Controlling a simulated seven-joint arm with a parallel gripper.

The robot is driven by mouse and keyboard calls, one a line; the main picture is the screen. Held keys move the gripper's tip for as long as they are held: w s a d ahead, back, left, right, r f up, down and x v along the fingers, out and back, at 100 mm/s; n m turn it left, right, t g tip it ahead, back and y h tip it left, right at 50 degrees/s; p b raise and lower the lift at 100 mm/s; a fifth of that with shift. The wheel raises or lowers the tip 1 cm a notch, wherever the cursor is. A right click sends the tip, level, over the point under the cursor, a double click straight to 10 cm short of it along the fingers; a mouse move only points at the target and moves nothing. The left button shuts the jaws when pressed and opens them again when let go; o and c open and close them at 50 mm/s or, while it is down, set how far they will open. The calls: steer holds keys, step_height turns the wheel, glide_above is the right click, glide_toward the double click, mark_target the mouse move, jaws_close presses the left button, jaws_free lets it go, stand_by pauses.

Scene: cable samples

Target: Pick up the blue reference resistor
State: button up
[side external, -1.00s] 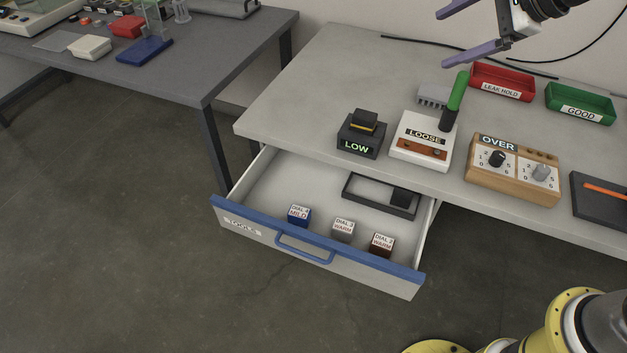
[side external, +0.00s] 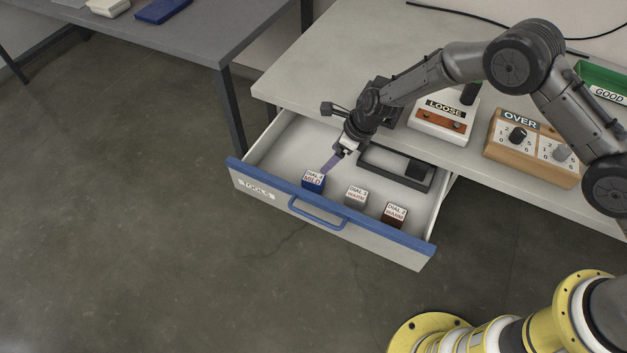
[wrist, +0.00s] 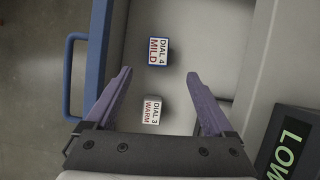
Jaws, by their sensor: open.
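The blue block (side external: 313,182), labelled MILD, stands in the open drawer near its front panel, at the left of a row of three blocks. The wrist view shows the blue block (wrist: 158,51) ahead of the fingertips, roughly centred between their lines. My gripper (side external: 331,165) is above the drawer close behind the blue block, partly hidden by the wrist. In the wrist view my gripper (wrist: 160,73) has its purple fingers spread, with nothing held. The grey WARM block (wrist: 151,112) appears between the fingers, below them.
The grey block (side external: 355,196) and a brown block (side external: 394,214) stand to the right in the drawer (side external: 240,171). A black tray (side external: 418,180) lies behind them.

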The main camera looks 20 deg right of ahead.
mark_target(316, 178)
steer(key=x, duration=0.6)
steer(key=s+x, duration=0.1)
steer(key=x, duration=0.2)
steer(key=shift+a+f, duration=0.15)
steer(key=shift+d+x, duration=0.15)
steer(key=shift+x, duration=0.9)
steer(key=shift+d+x, duration=0.15)
steer(key=shift+x, duration=1.65)
steer(key=shift+w, duration=0.1)
jaws_close()
